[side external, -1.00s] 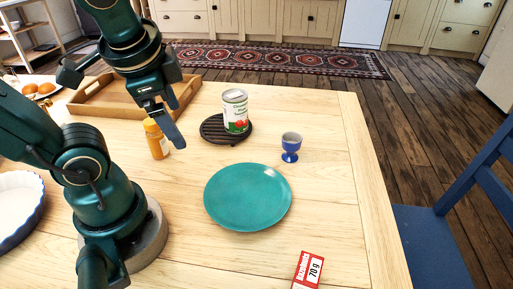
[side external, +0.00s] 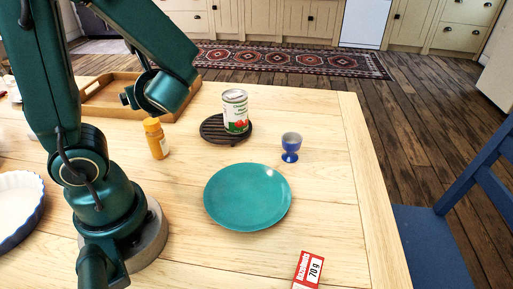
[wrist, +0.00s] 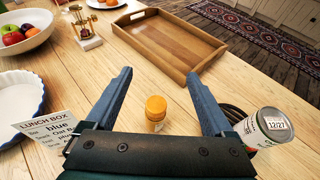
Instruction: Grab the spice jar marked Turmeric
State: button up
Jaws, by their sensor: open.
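The spice jar (side external: 156,139) has a yellow-orange body and an orange cap, and stands upright on the table beside my arm in the side view. Its label cannot be read from here. In the wrist view the jar (wrist: 156,108) shows from above, between the two blue fingers of my gripper (wrist: 158,85) and apart from both. In the side view my gripper is hidden behind my arm.
A tin can (side external: 235,112) stands on a dark round trivet (side external: 213,130) right of the jar. A wooden tray (side external: 100,100) lies behind. A teal plate (side external: 248,197), a blue egg cup (side external: 291,147) and a red packet (side external: 308,270) are to the right. A white dish (wrist: 20,95) lies left.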

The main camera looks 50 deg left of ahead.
aim_at(160, 145)
notch_tip(160, 145, down, 14)
jog(key=shift+f, duration=0.1)
jog(key=shift+x, duration=2.55)
grip_shut()
